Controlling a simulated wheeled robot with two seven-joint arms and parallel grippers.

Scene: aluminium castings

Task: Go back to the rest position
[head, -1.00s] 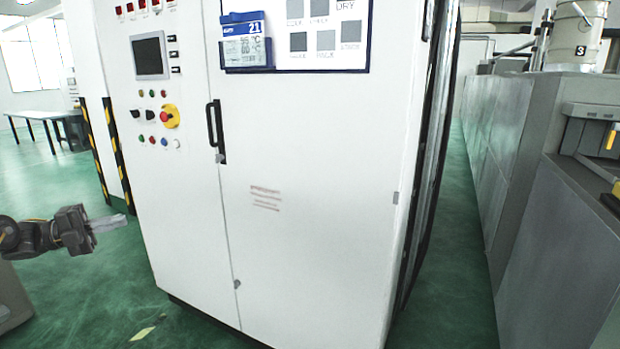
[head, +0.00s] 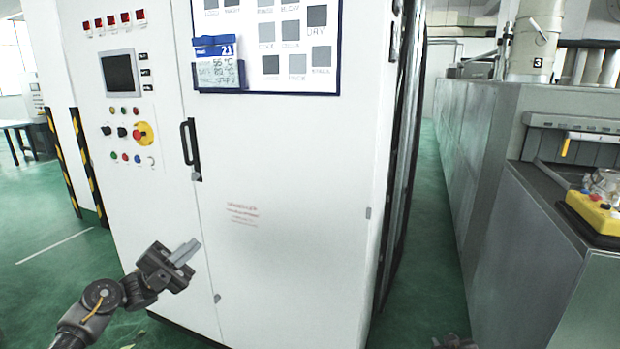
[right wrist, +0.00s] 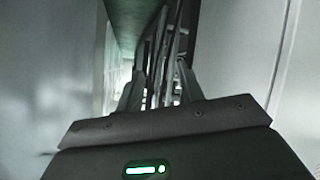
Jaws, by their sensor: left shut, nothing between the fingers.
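My left gripper (head: 185,252) is in front of the lower left part of the white control cabinet (head: 290,260) in the head view. Its fingers are together with nothing between them. A small part of my right gripper or arm (head: 455,342) shows at the bottom edge of the head view, right of the cabinet. In the right wrist view, the two fingers of my right gripper (right wrist: 161,80) stand apart with no object between them.
The cabinet carries a screen (head: 118,72), buttons, a black handle (head: 190,150) and a board. A grey machine (head: 510,240) with a yellow device (head: 597,210) stands at the right. A green-floored aisle (head: 432,230) lies between. A table (head: 18,128) is far left.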

